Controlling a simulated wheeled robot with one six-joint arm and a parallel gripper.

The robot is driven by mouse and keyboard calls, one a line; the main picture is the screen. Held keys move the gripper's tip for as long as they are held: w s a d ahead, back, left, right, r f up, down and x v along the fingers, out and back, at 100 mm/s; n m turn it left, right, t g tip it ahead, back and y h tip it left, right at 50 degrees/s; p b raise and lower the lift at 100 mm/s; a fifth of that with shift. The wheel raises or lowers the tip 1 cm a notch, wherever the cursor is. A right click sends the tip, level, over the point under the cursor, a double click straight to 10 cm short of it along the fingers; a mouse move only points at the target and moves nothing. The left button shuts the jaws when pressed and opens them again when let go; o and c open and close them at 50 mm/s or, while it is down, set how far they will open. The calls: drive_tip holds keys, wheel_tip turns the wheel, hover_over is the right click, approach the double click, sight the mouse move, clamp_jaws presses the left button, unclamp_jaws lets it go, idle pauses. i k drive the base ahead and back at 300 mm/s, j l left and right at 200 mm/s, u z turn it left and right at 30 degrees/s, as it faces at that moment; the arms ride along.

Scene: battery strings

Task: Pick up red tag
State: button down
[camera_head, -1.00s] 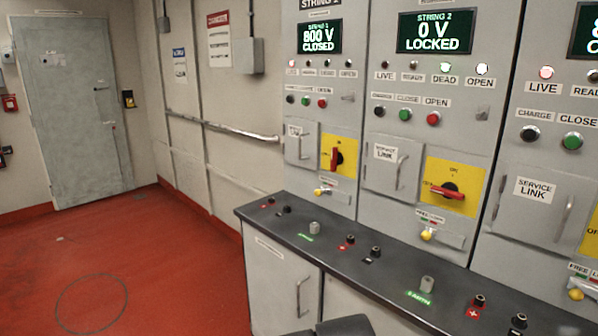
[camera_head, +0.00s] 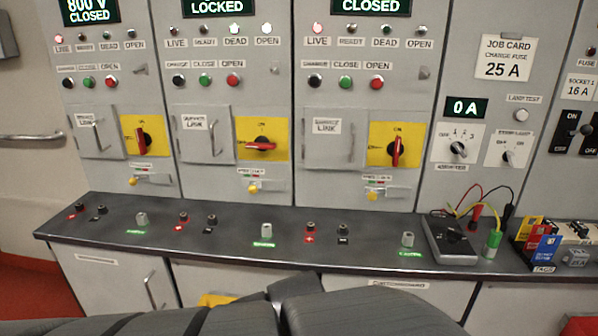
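At the right end of the dark bench stands a small tag holder (camera_head: 543,268) labelled TAGS. It holds several coloured tags close together. A blue tag (camera_head: 546,248) stands at the front and a yellow tag (camera_head: 529,229) behind it. A narrow red patch shows between them, which may be the red tag, mostly hidden; it is too small to be sure. Dark grey links of my arm cross the bottom of the view, left of and well apart from the holder. My gripper's fingers do not show.
A dark handheld meter (camera_head: 450,240) with leads and a green-and-white probe (camera_head: 493,243) stand left of the holder. Fuses (camera_head: 575,232) lie right of it. Terminal posts line the bench (camera_head: 330,262). Upright panels with switches rise behind. The bench's middle front is fairly clear.

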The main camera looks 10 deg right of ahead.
sight(533, 240)
drive_tip(key=z, duration=2.1)
